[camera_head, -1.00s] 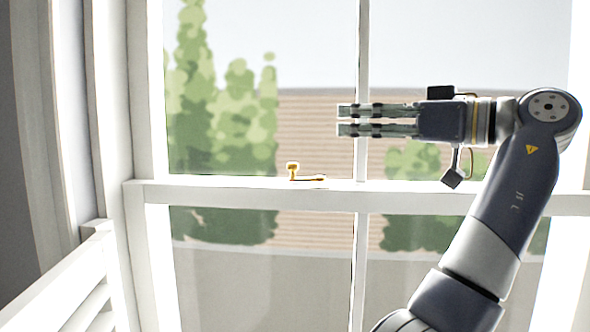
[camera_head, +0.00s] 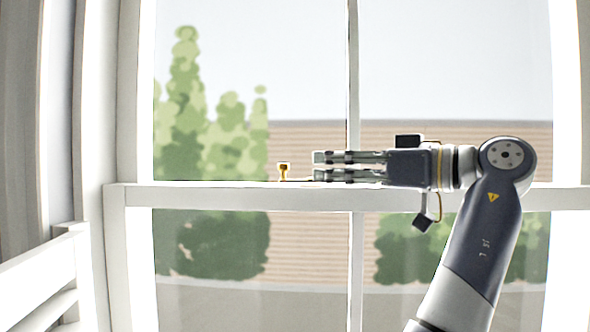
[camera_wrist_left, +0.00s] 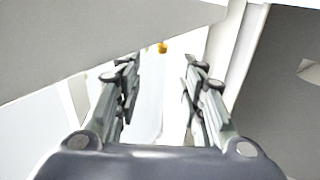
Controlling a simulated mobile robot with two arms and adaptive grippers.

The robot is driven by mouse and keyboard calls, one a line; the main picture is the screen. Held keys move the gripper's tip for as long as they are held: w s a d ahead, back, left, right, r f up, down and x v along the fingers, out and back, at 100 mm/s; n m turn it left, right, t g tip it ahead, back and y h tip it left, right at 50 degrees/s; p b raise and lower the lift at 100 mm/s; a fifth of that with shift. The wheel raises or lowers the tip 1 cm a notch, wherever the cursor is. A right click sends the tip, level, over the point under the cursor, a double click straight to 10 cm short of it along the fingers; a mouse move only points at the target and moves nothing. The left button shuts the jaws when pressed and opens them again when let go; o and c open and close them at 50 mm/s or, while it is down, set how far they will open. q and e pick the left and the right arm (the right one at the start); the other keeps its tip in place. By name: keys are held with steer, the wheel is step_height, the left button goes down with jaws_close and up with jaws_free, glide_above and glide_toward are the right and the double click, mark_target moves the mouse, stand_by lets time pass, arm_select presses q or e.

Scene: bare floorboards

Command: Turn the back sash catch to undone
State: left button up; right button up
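The sash catch (camera_head: 284,171) is a small brass piece with an upright knob, on the white meeting rail (camera_head: 230,196) of the window. Its low arm runs right along the rail, partly hidden behind my fingertips. My left gripper (camera_head: 316,166) is just right of the knob at rail height, fingers pointing left, apart and empty. In the left wrist view the open fingers (camera_wrist_left: 160,90) frame a gap, with the brass catch (camera_wrist_left: 162,47) small and beyond the tips. The gripper looks apart from the knob; depth to the catch's arm is unclear. My right gripper is not in view.
A thin vertical glazing bar (camera_head: 353,80) stands behind my left gripper. The white window frame (camera_head: 130,100) rises at the left, with a white slatted piece (camera_head: 45,265) at lower left. The rail left of the catch is clear.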

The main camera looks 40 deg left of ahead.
mark_target(294, 185)
arm_select(q)
steer(key=a+p, duration=0.2)
steer(key=a, duration=0.6)
steer(key=shift+s+a, duration=0.15)
steer(key=shift+a, duration=0.2)
jaws_close()
